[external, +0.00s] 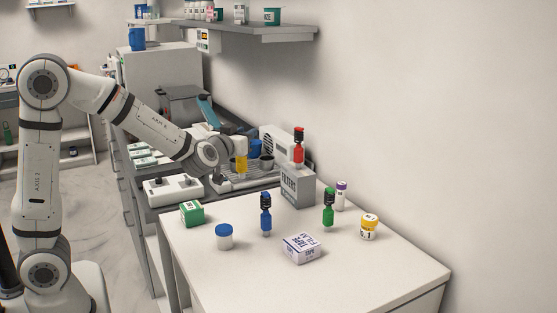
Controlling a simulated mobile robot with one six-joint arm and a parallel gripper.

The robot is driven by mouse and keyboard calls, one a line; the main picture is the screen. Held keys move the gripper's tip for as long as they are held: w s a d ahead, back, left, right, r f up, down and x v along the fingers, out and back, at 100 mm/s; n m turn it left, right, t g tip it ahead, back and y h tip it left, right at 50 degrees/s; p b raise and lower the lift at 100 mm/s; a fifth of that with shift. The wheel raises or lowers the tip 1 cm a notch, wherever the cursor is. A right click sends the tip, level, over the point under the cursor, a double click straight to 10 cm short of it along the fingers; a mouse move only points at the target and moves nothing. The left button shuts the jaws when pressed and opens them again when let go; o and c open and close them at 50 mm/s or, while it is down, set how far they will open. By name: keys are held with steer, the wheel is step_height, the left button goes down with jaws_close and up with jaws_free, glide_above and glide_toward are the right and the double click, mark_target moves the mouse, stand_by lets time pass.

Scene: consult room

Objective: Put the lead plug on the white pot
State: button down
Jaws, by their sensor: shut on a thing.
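My gripper (240,150) is at the right end of my arm, small in the external view, over the back counter. It is shut on a yellow plug (241,164), which hangs below it, clear of the front table. Similar plugs with black tops are a blue one (266,221) and a green one (328,213) upright on the table, and a red one (299,153) on the filters box. A white pot with a blue lid (224,240) stands at the table's left front. The yellow-lidded pot (369,230) and purple-lidded pot (341,200) are white-bodied too.
The filters box (297,188) stands at the table's back edge. A green box (192,213) and a white box (300,249) lie on the table (230,285). The table's front is clear. A white two-knob device (173,190) and a machine with a tray are behind.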

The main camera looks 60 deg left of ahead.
steer(key=s+d+r+n+g+y+p, duration=0.2)
steer(key=s+d+r+g+y+p, duration=0.1)
steer(key=s+d, duration=0.75)
step_height(320, 180, down, 10)
steer(key=shift+w, duration=0.1)
steer(key=shift+f, duration=0.15)
steer(key=c, duration=1.1)
jaws_free()
steer(key=shift+b, duration=0.3)
